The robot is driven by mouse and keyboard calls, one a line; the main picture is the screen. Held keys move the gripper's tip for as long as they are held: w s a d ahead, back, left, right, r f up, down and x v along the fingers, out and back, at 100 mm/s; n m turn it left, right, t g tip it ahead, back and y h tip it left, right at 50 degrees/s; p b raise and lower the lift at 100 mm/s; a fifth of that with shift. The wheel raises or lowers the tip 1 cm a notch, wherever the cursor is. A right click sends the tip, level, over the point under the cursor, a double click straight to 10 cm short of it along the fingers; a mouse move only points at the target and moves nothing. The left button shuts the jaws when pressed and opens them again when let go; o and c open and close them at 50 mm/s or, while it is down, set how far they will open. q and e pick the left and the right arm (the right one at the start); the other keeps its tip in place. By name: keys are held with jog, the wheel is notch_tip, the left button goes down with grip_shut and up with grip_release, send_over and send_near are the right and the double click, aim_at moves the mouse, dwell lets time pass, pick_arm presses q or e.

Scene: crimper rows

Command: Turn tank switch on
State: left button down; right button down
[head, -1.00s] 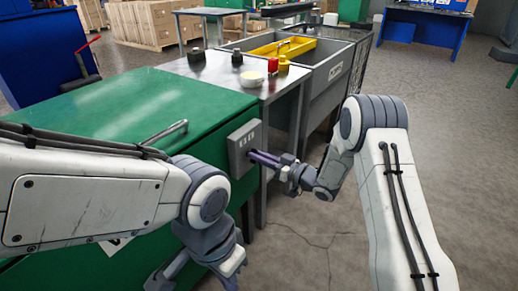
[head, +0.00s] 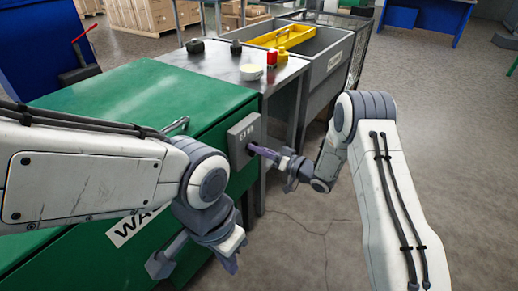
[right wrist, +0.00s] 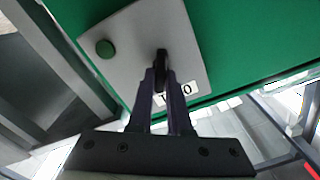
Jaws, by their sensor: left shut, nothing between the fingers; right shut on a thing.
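The grey switch box (head: 243,140) is on the side of the green tank (head: 110,88). In the right wrist view its plate (right wrist: 190,30) carries a black switch lever (right wrist: 161,58), a green round button (right wrist: 105,48) and a white label, partly covered by a finger. My right gripper (head: 256,150) is at the box. In the right wrist view its dark fingers (right wrist: 161,75) are shut on the lever. My left gripper (head: 232,262) is shut and empty, low in front of the tank and apart from the box.
A metal table (head: 225,70) beside the tank holds a red item (head: 272,58), a yellow item (head: 282,54), a pale bowl (head: 250,72) and dark items. A grey bin (head: 328,62) with a yellow tray (head: 285,34) stands beyond. Floor on the right is clear.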

jog(key=shift+s+f, duration=0.15)
jog(key=shift+f, duration=0.05)
jog(key=c, duration=0.9)
grip_release()
jog(key=shift+o, duration=0.2)
jog(key=shift+r, duration=0.1)
jog(key=p+v, duration=0.1)
jog(key=v, duration=0.9)
jog(key=shift+d, duration=0.15)
